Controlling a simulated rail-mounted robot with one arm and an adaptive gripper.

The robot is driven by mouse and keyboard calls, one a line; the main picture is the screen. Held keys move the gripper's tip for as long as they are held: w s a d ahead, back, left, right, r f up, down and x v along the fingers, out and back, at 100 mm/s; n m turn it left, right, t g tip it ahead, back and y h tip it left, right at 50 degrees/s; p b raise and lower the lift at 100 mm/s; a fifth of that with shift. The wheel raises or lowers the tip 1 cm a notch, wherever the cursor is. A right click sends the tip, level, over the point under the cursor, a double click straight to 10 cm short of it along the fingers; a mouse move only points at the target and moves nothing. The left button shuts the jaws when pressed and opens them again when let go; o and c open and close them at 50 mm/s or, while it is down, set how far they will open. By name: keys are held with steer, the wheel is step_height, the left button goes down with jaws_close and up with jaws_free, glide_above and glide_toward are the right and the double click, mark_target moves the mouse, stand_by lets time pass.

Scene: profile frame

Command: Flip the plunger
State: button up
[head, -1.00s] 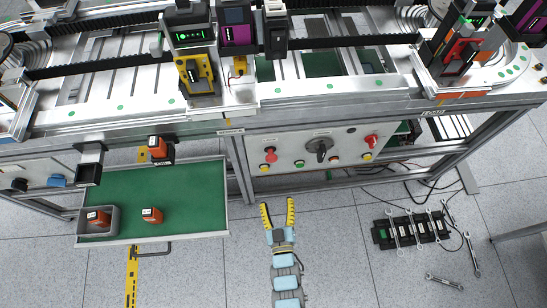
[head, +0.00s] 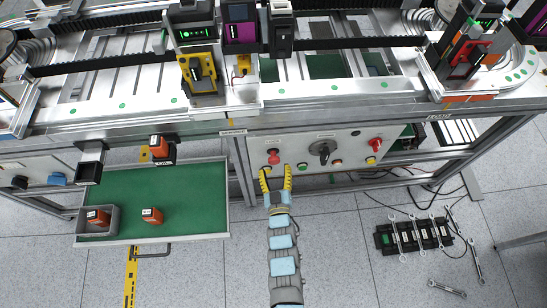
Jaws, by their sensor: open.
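My gripper (head: 276,174) is open and empty, its two yellow fingers pointing up at the lower edge of the control panel (head: 300,152). A red knob (head: 273,155) on the panel's left side is just beyond the fingertips; I cannot tell if they touch the panel. A large dark rotary switch (head: 322,149) sits at the panel's middle and a red switch (head: 375,145) at its right. No part is clearly recognisable as the plunger.
A green tray (head: 180,190) with a grey bin (head: 114,222) and an orange block (head: 152,215) lies to the left. A black rack (head: 413,234) with wrenches lies on the floor at the right. The conveyor frame runs above the panel.

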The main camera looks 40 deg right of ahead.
mark_target(274, 162)
steer(key=shift+b+x, duration=0.3)
steer(key=shift+x, duration=2.2)
jaws_close()
steer(key=shift+v, duration=1.6)
steer(key=shift+r, duration=0.1)
jaws_free()
steer(key=shift+a, duration=0.1)
